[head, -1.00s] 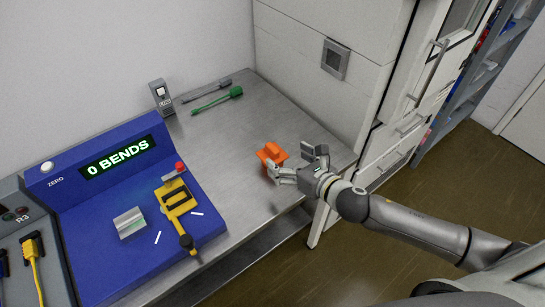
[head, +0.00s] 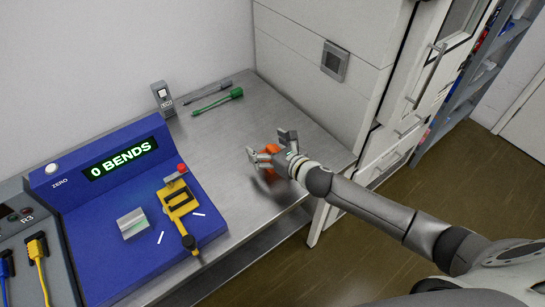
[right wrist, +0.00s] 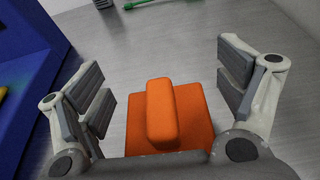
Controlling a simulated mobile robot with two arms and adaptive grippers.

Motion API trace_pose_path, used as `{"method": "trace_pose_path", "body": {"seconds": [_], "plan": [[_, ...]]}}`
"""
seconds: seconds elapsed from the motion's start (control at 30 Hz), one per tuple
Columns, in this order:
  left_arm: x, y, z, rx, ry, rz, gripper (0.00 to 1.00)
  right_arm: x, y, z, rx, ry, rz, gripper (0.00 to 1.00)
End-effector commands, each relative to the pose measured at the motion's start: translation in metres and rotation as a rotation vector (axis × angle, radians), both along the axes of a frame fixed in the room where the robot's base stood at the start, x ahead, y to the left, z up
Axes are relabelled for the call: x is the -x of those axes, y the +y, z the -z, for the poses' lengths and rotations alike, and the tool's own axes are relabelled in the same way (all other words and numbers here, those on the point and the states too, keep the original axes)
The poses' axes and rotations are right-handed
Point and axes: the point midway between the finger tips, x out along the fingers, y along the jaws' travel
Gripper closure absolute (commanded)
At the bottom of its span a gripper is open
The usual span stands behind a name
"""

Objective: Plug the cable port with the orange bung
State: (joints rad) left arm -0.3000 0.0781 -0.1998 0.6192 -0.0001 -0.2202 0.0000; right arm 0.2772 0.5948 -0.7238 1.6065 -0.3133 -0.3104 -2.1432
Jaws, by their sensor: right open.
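The orange bung (head: 271,148) sits on the steel bench, partly hidden by my right gripper in the head view. In the right wrist view the bung (right wrist: 165,115) has a square base with a raised grip block on top. My right gripper (head: 268,146) is open, one finger on each side of the bung. In the wrist view, gaps show between the bung and the fingers of the right gripper (right wrist: 163,82). A square grey-framed port (head: 335,60) is in the white panel at the back right; it looks like the cable port. My left gripper is not in view.
A blue test console (head: 110,240) with a yellow fixture (head: 178,200) stands on the left. A green tool (head: 217,101) and a grey tool (head: 207,92) lie at the back of the bench. The bench (head: 225,135) is bare between them and the bung.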

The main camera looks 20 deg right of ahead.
Motion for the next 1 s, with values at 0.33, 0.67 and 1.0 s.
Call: {"method": "trace_pose_path", "body": {"seconds": [0.33,0.67,1.0], "plan": [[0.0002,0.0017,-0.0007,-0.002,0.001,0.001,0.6,-0.009,0.0038,0.0037,-0.001,0.001,-0.001,0.11],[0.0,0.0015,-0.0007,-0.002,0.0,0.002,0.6,-0.0088,0.0036,0.0037,-0.001,0.001,-0.001,0.47],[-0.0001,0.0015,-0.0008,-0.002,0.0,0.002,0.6,-0.0089,0.0037,0.0031,-0.001,0.0,-0.001,0.63]]}}
